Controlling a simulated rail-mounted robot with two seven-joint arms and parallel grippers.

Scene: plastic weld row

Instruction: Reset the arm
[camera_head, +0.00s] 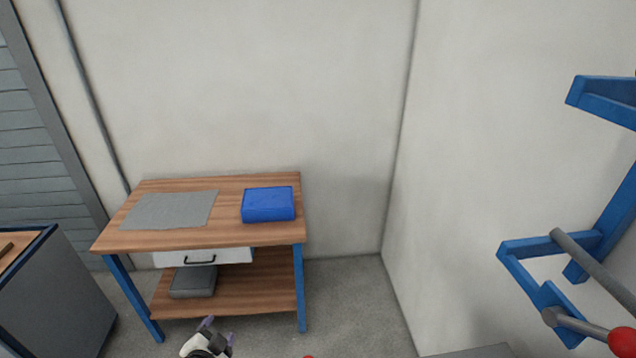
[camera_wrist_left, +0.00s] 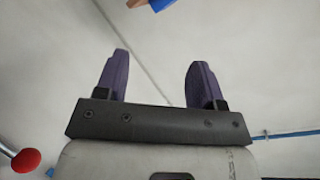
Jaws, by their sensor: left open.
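My left gripper (camera_head: 218,330) shows at the bottom of the head view, in front of the workbench and below its top. Its two purple fingers stand apart. In the left wrist view the open fingers (camera_wrist_left: 157,82) have nothing between them, only pale wall behind. My left gripper touches nothing that I can see. My right gripper is in neither view.
A wooden workbench (camera_head: 190,240) with blue legs holds a grey mat (camera_head: 168,210) and a blue box (camera_head: 268,204). A grey box (camera_head: 193,281) lies on its lower shelf. A blue rack with grey bars (camera_head: 545,250) stands at right. Floor (camera_head: 350,300) between is clear.

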